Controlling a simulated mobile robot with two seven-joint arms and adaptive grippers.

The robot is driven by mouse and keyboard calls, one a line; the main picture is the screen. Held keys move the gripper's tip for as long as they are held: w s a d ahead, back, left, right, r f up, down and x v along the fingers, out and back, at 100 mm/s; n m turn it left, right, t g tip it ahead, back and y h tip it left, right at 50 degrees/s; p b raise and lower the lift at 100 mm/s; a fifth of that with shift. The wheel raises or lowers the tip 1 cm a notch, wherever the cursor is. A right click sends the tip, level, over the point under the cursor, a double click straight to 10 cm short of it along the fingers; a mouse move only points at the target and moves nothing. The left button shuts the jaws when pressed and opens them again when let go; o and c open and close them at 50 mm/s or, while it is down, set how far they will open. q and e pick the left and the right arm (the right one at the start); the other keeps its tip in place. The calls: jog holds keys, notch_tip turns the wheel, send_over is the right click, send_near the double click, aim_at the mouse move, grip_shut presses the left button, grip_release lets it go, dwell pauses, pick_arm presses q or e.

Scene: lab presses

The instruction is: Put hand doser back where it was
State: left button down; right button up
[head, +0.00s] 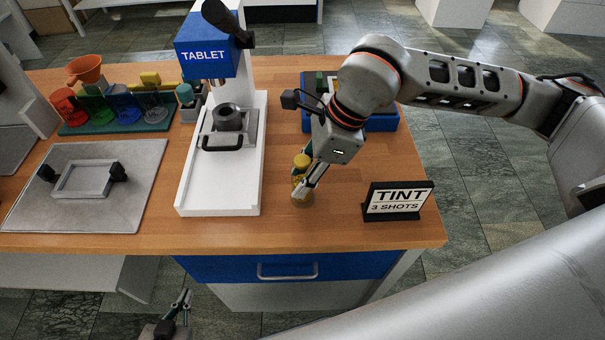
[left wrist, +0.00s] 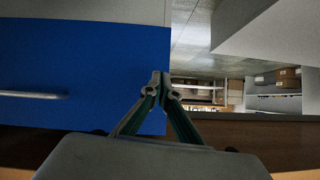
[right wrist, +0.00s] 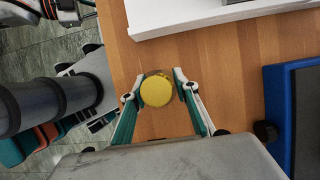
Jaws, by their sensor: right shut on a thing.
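The hand doser (head: 302,162) has a round yellow top and stands upright near the table's front edge, between the tablet press and the TINT sign. My right gripper (head: 308,182) has its fingers on either side of it and is shut on it. In the right wrist view the yellow top (right wrist: 157,91) shows between the two fingers, over bare wood. I cannot tell whether its base touches the table. My left gripper (left wrist: 161,82) is shut and empty, low in front of the blue drawer; it also shows at the bottom of the head view (head: 183,300).
The white tablet press (head: 190,198) stands left of the doser. The TINT sign (head: 397,202) is at the right front. A blue tray (head: 384,123) lies behind my right arm. Coloured cups (head: 122,106) and a grey plate (head: 110,205) are at the left.

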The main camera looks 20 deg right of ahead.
jog(key=shift+f, duration=0.15)
jog(key=o, duration=1.1)
jog(key=shift+o, duration=0.2)
jog(key=shift+d+r, duration=0.1)
jog(key=shift+r, duration=0.35)
jog(key=v, duration=1.1)
jog(key=shift+r+b, duration=0.2)
jog(key=shift+b, duration=0.2)
jog(key=shift+s+d, duration=0.1)
jog(key=shift+d, duration=0.05)
